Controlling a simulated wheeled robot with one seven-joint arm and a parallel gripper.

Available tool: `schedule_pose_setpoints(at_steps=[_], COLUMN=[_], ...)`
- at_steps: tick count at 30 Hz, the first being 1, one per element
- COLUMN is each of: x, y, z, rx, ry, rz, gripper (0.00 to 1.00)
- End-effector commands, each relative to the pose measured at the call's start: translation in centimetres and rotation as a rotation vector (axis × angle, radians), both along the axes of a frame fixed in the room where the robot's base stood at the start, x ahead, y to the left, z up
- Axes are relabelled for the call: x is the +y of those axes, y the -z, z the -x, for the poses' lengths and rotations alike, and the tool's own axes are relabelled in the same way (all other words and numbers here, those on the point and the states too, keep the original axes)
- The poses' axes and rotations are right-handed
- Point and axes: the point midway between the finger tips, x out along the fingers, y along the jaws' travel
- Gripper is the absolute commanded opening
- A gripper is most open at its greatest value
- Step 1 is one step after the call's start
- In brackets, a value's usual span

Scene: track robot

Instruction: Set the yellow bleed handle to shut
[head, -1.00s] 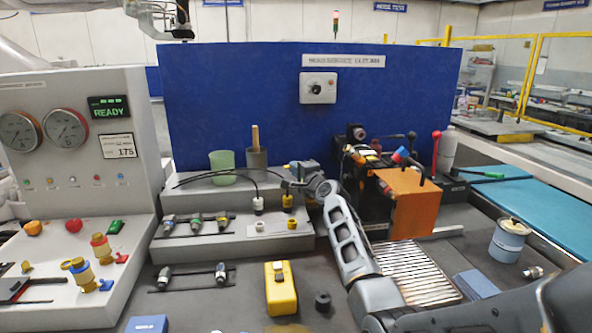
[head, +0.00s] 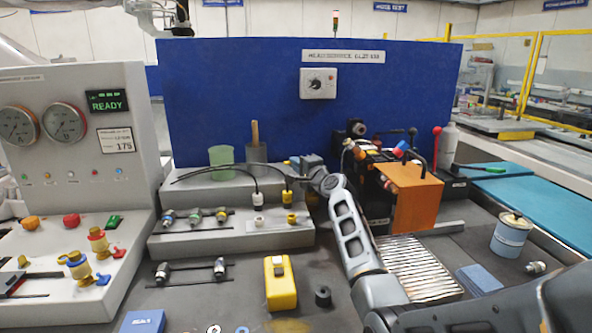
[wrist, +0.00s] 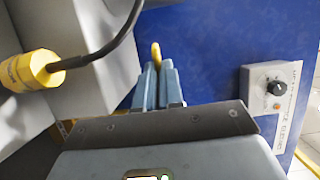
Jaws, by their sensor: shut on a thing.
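The yellow bleed handle (wrist: 156,52) shows as a small yellow piece between the fingertips in the wrist view. My gripper (wrist: 157,82) is shut on it, with its blue-grey fingers nearly together. Most of the handle is hidden by the fingers, so I cannot tell its setting. In the head view my gripper (head: 303,166) is at the right end of the upper grey step, in front of the blue panel. The handle is too small there to make out clearly.
A yellow plug (wrist: 30,70) on a black hose is left of my gripper in the wrist view. The blue panel (head: 240,100) stands behind, with a dial box (head: 318,84). An orange block (head: 415,195) stands right of my arm. A yellow case (head: 280,285) lies in front.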

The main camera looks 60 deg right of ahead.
Motion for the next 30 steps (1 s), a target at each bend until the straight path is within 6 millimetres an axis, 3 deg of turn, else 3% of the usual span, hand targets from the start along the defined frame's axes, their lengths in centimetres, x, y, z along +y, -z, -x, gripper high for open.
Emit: schedule_pose_setpoints(at_steps=[1, 12, 25, 26, 30], x=[-0.1, 0.1, 0.2, 0.2, 0.2], y=[0.8, 0.5, 0.2, 0.2, 0.1], z=[0.2, 1.3, 1.5, 1.5, 1.5], rx=[-0.001, 0.000, 0.002, 0.002, 0.002], ry=[-0.018, -0.175, -0.202, -0.202, -0.202], rz=[0.000, 0.000, 0.001, 0.001, 0.002], gripper=[0.00, 0.00, 0.00, 0.08, 0.21])
